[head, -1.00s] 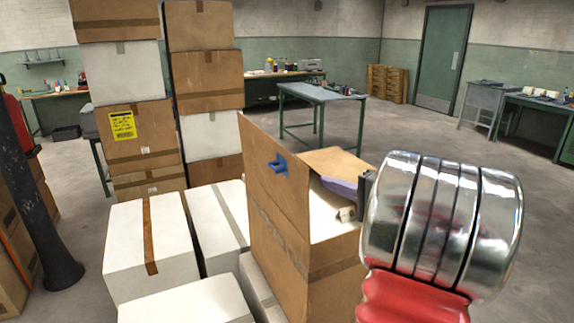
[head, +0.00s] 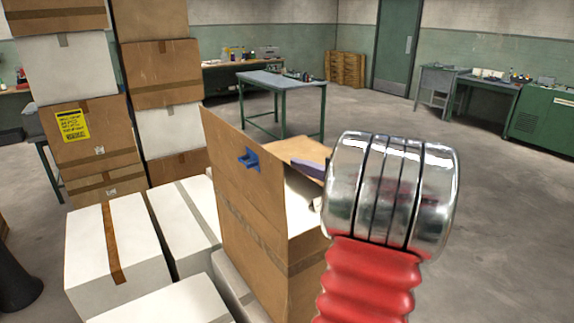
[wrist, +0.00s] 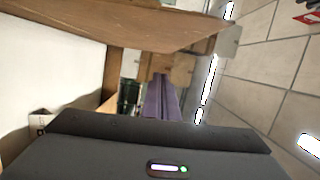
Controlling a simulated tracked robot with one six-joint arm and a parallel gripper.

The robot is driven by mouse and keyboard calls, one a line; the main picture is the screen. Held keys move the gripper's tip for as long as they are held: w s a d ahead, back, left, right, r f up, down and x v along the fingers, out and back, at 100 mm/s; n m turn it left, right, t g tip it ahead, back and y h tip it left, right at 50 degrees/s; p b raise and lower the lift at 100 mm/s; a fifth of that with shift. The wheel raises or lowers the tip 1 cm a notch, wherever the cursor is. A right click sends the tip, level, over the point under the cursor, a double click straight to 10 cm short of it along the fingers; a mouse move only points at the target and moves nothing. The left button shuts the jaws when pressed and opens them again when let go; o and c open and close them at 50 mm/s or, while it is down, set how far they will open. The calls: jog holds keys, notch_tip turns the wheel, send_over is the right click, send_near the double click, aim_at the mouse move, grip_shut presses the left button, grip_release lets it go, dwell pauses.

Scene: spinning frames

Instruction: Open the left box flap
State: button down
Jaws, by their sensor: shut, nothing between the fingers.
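The open brown cardboard box (head: 291,268) stands in front of me, with pale inside surface showing. Its left flap (head: 232,172) stands up steeply and carries a blue clip (head: 248,159). Another flap (head: 296,150) sticks out at the far side. My gripper's purple fingers (head: 308,169) are over the box opening, right of the left flap and apart from it in the picture; contact cannot be told. My metal wrist hides part of the gripper. In the wrist view, the purple fingers (wrist: 161,98) lie together and empty, with brown cardboard (wrist: 120,22) close above.
White boxes (head: 112,245) stand close left of the brown box. Tall stacks of boxes (head: 160,75) rise behind at the left. A green table (head: 281,80) stands farther back. The floor (head: 490,200) on the right is clear.

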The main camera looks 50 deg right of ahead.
aim_at(265, 160)
jog(key=shift+w+a+f, duration=0.1)
jog(key=shift+w+a, duration=0.45)
jog(key=shift+w, duration=1.15)
jog(key=shift+w+a+f, duration=0.1)
jog(key=shift+w+a, duration=0.45)
jog(key=shift+w, duration=1.2)
jog(key=shift+w+a, duration=0.55)
jog(key=shift+w, duration=1.15)
